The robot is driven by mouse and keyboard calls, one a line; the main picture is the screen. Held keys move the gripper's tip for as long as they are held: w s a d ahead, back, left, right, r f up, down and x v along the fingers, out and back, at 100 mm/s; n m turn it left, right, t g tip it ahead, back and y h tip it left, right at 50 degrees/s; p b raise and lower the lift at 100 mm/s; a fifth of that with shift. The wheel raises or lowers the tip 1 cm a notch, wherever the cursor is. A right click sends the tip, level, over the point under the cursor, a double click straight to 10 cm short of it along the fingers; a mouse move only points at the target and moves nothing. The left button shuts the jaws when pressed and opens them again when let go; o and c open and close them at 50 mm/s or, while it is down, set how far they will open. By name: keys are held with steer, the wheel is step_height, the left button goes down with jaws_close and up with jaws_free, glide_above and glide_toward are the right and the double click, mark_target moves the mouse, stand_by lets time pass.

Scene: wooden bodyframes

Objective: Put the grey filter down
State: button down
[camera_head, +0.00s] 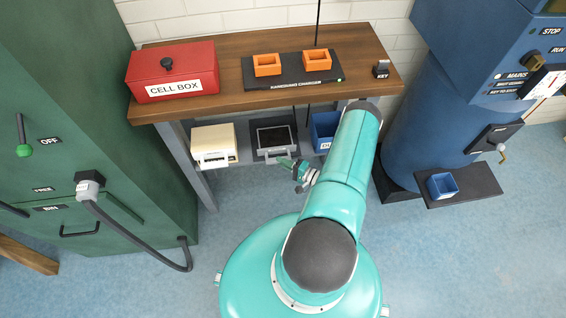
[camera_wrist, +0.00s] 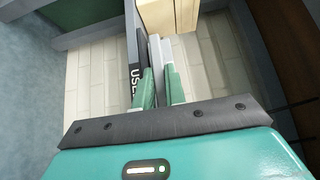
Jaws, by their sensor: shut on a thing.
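The grey filter (camera_wrist: 159,62) shows edge-on in the wrist view, between the two green fingertips of my gripper (camera_wrist: 161,86). My gripper is shut on it. Beside it is a black tray (camera_wrist: 134,55) with a partly hidden label starting "USE". In the head view, my gripper (camera_head: 283,162) is at the front edge of the dark tray (camera_head: 259,133) on the lower shelf, and the grey frame of the filter (camera_head: 272,152) appears in or just over this tray. I cannot tell whether the filter touches the tray's floor.
On the lower shelf, a cream box (camera_head: 213,146) stands left of the tray and a blue bin (camera_head: 325,128) right of it. The wooden bench top (camera_head: 215,105) overhangs them, carrying a red cell box (camera_head: 172,72) and a black charger (camera_head: 290,72) with two orange holders.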

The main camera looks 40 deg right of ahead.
steer(key=shift+f, duration=0.15)
steer(key=c, duration=1.5)
jaws_free()
steer(key=shift+o, duration=0.2)
steer(key=v, duration=1.2)
